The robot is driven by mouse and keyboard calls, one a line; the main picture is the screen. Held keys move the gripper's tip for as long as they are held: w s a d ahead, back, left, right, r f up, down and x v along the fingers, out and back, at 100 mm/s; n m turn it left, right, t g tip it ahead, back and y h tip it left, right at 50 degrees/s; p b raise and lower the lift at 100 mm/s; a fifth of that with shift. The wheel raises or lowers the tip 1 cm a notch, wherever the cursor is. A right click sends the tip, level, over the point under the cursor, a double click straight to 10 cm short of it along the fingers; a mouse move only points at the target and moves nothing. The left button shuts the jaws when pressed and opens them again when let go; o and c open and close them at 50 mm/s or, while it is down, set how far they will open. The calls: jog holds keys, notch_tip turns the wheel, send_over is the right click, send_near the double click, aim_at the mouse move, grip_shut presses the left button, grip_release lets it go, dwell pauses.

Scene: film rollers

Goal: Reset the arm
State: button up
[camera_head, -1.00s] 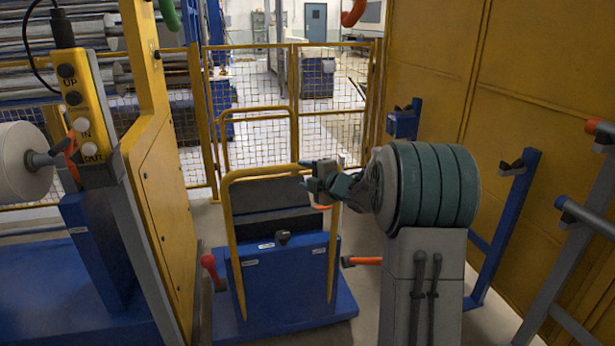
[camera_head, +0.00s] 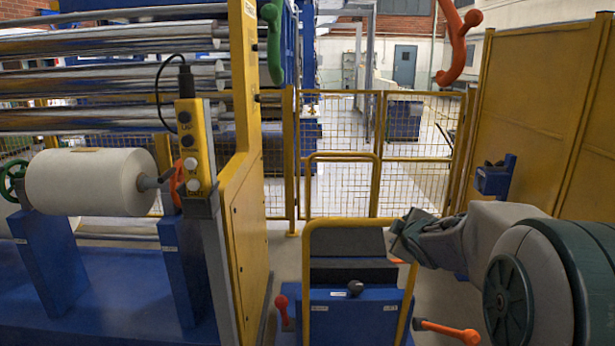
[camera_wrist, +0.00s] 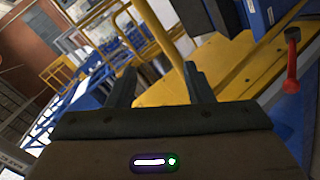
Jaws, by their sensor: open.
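My arm reaches in from the right edge of the head view, with its large grey and dark green joint close to the camera. My gripper (camera_head: 402,240) is at the arm's left end, beside the right post of a yellow-railed blue cart; its fingers are hard to make out there. In the wrist view my gripper (camera_wrist: 160,88) shows two dark fingers standing well apart, with nothing held between them. A yellow bar and panel lie beyond the fingers.
The blue cart (camera_head: 345,325) with its yellow rail stands close in front. A white roll (camera_head: 90,182) sits at left beside a yellow button box (camera_head: 193,150). A yellow mesh fence (camera_head: 340,190) is behind, and yellow panels (camera_head: 530,110) close the right. Green (camera_head: 271,45) and orange (camera_head: 457,45) handles hang above.

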jog(key=s+a+m+g+p, duration=0.2)
jog(key=s+a+m+g, duration=0.1)
jog(key=s, duration=0.7)
jog(key=s+a+m+g+p, duration=0.2)
jog(key=s+m, duration=0.3)
jog(key=s, duration=0.6)
jog(key=s+a+m+g+y+p, duration=0.1)
jog(key=s+a+m+g+p, duration=0.2)
jog(key=s, duration=0.8)
jog(key=shift+s+a+f+m+g, duration=0.3)
jog(key=shift+a+m+g, duration=0.25)
jog(key=shift+g, duration=0.55)
